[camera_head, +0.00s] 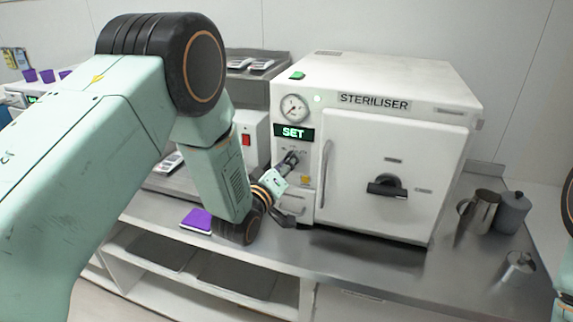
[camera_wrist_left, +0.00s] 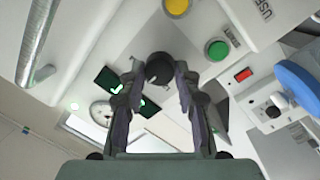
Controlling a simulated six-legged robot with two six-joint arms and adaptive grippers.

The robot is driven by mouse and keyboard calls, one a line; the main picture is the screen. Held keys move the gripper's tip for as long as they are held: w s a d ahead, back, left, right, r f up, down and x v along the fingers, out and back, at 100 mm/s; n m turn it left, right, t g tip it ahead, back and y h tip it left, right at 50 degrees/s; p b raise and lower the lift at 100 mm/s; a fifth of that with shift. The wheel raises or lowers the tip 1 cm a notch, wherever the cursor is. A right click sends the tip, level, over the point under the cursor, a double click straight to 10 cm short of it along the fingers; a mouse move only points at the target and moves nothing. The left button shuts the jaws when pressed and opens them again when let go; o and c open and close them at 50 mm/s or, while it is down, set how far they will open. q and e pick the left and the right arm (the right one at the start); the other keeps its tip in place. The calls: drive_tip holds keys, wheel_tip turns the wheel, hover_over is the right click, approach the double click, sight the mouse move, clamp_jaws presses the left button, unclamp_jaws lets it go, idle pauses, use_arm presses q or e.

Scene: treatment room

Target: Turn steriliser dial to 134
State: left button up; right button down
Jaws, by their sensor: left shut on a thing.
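The white steriliser (camera_head: 385,150) stands on the steel counter. Its front panel has a round gauge (camera_head: 294,108), a green display reading SET (camera_head: 294,132) and a dial below it. The dark round dial (camera_wrist_left: 159,68) shows between my fingertips in the left wrist view. My left gripper (camera_head: 289,160) reaches the panel under the display and is shut on the dial, mostly hiding it in the head view. In the wrist view, the fingers of my left gripper (camera_wrist_left: 159,85) flank the dial. The dial's markings cannot be read. My right gripper is out of view.
The door has a black handle (camera_head: 387,187) and a vertical bar (camera_head: 326,170). A yellow button (camera_wrist_left: 177,6) and a green button (camera_wrist_left: 217,49) sit near the dial. A purple pad (camera_head: 197,220) lies at the counter's front; metal jugs (camera_head: 481,211) stand right.

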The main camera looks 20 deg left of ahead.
use_arm(q)
drive_tip(key=shift+f+m, duration=0.15)
drive_tip(key=shift+m, duration=0.15)
drive_tip(key=m, duration=0.4)
drive_tip(key=shift+s+m+g+b, duration=0.1)
drive_tip(key=shift+m+g+b, duration=0.2)
drive_tip(key=shift+b, duration=0.05)
clamp_jaws()
drive_tip(key=shift+d+m+y+b, duration=0.1)
drive_tip(key=shift+m+y+b, duration=0.25)
drive_tip(key=shift+m, duration=1.75)
drive_tip(key=o, duration=0.8)
unclamp_jaws()
drive_tip(key=o, duration=0.3)
drive_tip(key=shift+r, duration=0.2)
drive_tip(key=shift+o, duration=0.2)
drive_tip(key=s+a, duration=0.1)
drive_tip(key=s, duration=1.1)
drive_tip(key=shift+r, duration=0.45)
